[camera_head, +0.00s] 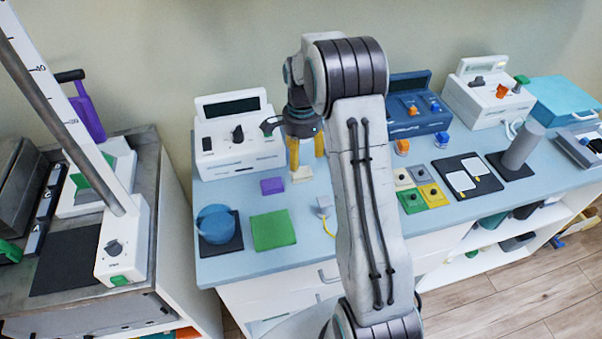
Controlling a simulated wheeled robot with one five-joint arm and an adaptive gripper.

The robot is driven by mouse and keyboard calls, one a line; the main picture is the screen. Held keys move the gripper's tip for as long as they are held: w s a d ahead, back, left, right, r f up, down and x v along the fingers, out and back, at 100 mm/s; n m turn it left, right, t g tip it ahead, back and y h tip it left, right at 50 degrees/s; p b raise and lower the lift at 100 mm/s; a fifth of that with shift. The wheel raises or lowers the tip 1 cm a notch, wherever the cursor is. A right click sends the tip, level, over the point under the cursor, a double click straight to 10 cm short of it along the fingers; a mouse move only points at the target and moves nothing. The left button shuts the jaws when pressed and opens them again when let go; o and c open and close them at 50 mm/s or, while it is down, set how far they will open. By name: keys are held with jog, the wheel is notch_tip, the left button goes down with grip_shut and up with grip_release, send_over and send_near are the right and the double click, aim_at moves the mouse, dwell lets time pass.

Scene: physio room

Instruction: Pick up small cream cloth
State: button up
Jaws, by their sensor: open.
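A small cream cloth (302,175) lies on the light blue counter top, in front of the white control box. My gripper (306,160) points down over it, with its yellow fingers apart, one at the left and one at the right. The fingertips are close above or beside the cloth; I cannot tell if they touch it. The gripper is open and seems to hold nothing. My arm hides the counter just to the right of the cloth.
A purple block (272,186), a green square (273,230) and a blue round pot (215,224) sit left on the counter (262,264). The white control box (238,137) stands behind. Coloured blocks, black pads and a grey cylinder (523,146) crowd the right.

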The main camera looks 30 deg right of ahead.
aim_at(301, 171)
jog(key=shift+a+f+p, duration=0.1)
jog(key=shift+f+p, duration=0.5)
jog(key=shift+f, duration=3)
jog(key=c, duration=0.7)
